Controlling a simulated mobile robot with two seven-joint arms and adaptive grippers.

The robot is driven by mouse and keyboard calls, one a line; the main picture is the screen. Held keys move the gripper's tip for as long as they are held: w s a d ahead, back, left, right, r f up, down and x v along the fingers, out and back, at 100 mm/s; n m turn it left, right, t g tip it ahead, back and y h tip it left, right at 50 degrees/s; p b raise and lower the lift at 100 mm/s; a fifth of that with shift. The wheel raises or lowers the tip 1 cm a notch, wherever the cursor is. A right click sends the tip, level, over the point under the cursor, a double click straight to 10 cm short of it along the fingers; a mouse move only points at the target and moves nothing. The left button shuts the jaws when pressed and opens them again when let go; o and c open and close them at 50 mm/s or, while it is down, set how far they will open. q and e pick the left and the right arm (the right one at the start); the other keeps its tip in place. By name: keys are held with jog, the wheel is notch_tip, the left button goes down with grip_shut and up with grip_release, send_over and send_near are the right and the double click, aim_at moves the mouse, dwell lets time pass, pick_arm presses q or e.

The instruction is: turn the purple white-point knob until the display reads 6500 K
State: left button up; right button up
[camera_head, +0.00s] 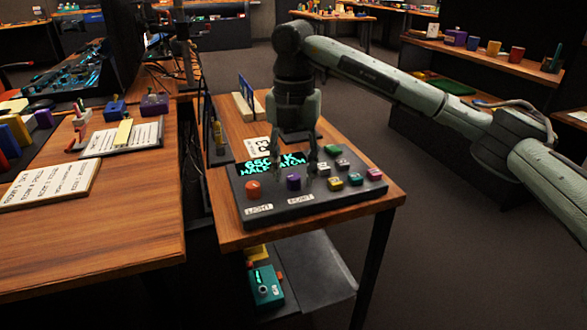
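The dark control panel (338,200) sits on the small wooden table. The purple knob (293,183) stands on it above a white label, right of an orange knob (252,189). Its white point is too small to make out. The display (258,168) shows cyan text that looks like "6500 K" over "HALF MATCH", partly hidden by my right gripper. My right gripper (303,167) points down over the panel, with its fingers close to the purple knob. The fingers are dark and blurred, so contact and opening cannot be told. My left gripper is out of view.
Several coloured buttons (337,184) line the panel's right part. A white card (257,148) and a small rack (248,106) stand behind the panel. A larger wooden table (130,240) with signs and blocks lies left. A teal device (266,288) sits on the lower shelf.

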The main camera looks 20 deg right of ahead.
aim_at(294, 176)
notch_tip(294, 176, up, 12)
dwell(0.6)
dwell(0.4)
